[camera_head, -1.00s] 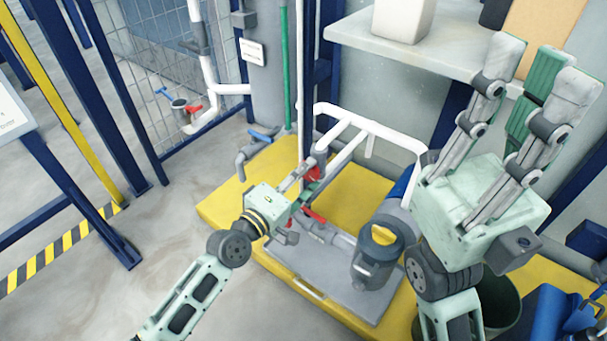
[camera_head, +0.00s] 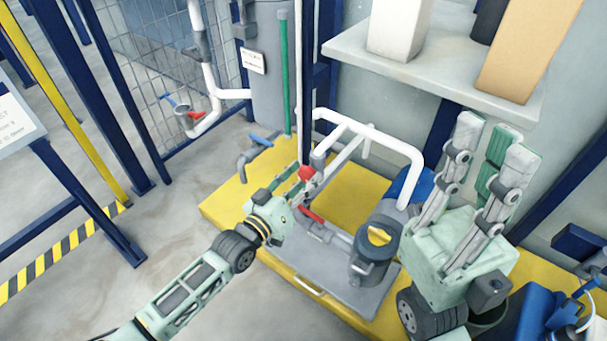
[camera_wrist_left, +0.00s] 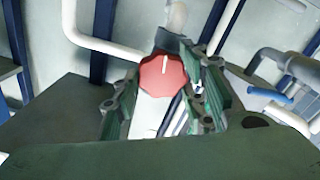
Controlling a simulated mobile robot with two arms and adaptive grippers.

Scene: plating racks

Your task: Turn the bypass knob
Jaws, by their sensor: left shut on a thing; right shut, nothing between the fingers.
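The red bypass knob (camera_head: 305,173) sits on the pipework above the yellow platform. In the left wrist view the knob (camera_wrist_left: 162,75) faces me, with a white mark near upright on its face. My left gripper (camera_head: 298,184) reaches it from the lower left. In the left wrist view its green-padded fingers (camera_wrist_left: 165,92) stand on both sides of the knob and are shut on it. The finger contact is partly hidden in the head view. My right gripper (camera_head: 487,152) is empty, shut, and raised with fingers pointing up, apart from the pipework.
A white pipe frame (camera_head: 375,132) and a grey pump with a yellow top (camera_head: 375,250) stand right of the knob. A red lever (camera_head: 311,214) lies below it. A shelf (camera_head: 430,75) with containers is behind. Open floor lies at left.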

